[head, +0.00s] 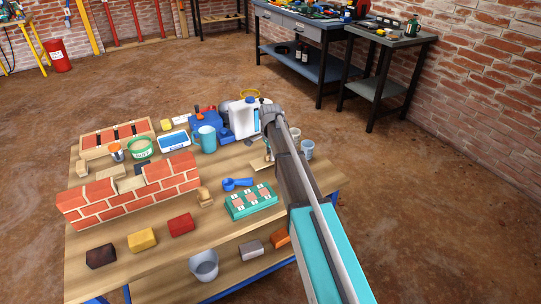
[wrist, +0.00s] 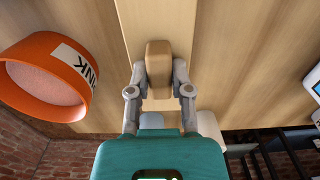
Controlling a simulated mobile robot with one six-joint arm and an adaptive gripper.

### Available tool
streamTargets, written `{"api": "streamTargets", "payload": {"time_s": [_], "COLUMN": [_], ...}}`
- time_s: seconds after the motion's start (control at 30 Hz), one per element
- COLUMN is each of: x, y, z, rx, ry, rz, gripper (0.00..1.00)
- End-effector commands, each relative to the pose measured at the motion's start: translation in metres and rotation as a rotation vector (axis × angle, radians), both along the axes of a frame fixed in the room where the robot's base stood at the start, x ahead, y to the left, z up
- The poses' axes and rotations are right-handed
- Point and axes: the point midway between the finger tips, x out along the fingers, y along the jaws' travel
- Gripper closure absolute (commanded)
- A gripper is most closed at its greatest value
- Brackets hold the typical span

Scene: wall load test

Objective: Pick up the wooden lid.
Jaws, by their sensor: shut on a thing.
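The wooden lid (head: 260,163) is a flat pale wooden piece at the right part of the workbench in the head view, partly hidden by my arm. In the wrist view a brown wooden block (wrist: 158,58), which looks like its grip, stands against a paler board (wrist: 135,15). My gripper (wrist: 158,72) has its two grey fingers closed on the sides of this block. In the head view my gripper (head: 268,150) is low at the lid. I cannot tell whether the lid touches the bench top.
An orange tub (wrist: 45,75) is close on the left in the wrist view. In the head view a white jug (head: 242,118), pale cups (head: 307,150), a blue scoop (head: 237,184) and a teal tray (head: 250,201) surround the lid. A brick wall model (head: 130,190) stands farther left.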

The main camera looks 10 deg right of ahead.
Motion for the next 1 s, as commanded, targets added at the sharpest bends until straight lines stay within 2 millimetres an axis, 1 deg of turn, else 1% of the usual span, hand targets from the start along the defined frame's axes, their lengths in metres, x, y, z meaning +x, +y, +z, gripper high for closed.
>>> {"api": "streamTargets", "payload": {"time_s": [0.03,0.1,0.57,0.6,0.7,0.9,1.0], "x": [0.000,-0.010,-0.054,-0.067,-0.088,-0.119,-0.129], "y": [0.000,0.000,0.001,0.001,0.001,0.001,0.001], "z": [0.011,0.018,0.072,0.075,0.083,0.096,0.100], "rx": [0.000,0.000,0.000,0.000,0.000,0.000,0.000], "ry": [0.000,0.000,0.000,0.000,0.000,0.000,0.000], "rz": [0.000,0.000,0.000,0.000,0.001,0.001,0.001], "gripper": [1.00,1.00,1.00,1.00,1.00,1.00,1.00]}}
